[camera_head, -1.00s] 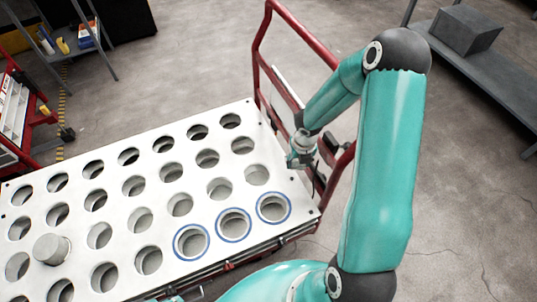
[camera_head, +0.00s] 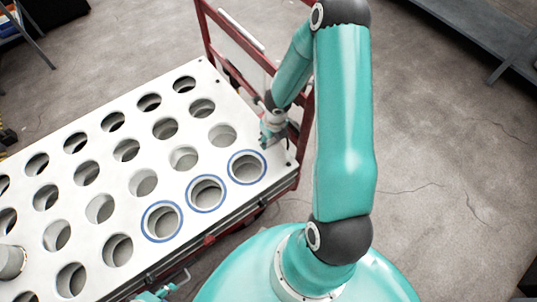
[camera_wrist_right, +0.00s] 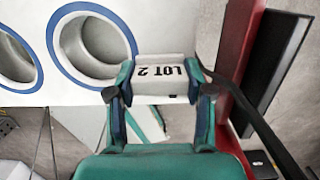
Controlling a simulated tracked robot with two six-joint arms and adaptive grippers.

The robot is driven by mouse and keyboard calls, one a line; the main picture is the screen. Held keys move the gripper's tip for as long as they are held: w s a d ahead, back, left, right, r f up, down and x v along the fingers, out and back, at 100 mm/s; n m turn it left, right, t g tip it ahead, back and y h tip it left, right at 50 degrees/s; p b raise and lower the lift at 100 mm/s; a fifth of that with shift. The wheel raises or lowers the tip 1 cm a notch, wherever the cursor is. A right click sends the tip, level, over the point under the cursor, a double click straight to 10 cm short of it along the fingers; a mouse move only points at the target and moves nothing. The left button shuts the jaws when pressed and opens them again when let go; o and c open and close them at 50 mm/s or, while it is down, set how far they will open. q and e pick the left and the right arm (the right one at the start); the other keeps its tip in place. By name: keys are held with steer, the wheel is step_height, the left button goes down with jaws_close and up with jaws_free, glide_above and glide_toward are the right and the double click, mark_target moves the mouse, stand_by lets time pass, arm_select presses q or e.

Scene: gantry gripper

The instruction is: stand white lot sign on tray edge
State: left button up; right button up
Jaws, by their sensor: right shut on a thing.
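The white lot sign (camera_wrist_right: 160,86), marked "LOT 2", shows in the right wrist view between the fingers of my right gripper (camera_wrist_right: 163,92), which is shut on it. The text appears upside down there. The sign is too small to make out there. In the wrist view the sign lies at the tray's edge; I cannot tell whether it touches. A teal part at the bottom of the head view may be my left gripper (camera_head: 165,291); its jaws are unclear.
The tray has rows of round holes, several of them plain and 3 blue-ringed. A grey cylinder (camera_head: 10,262) stands at the left. A red cart frame (camera_head: 207,42) rises behind the tray's right end. A grey shelf (camera_head: 470,25) is at upper right, with bare floor before it.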

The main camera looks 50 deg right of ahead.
mark_target(272, 143)
steer(key=shift+f+b, duration=1.8)
steer(key=shift+f, duration=0.9)
steer(key=shift+r, duration=0.15)
steer(key=o, duration=0.8)
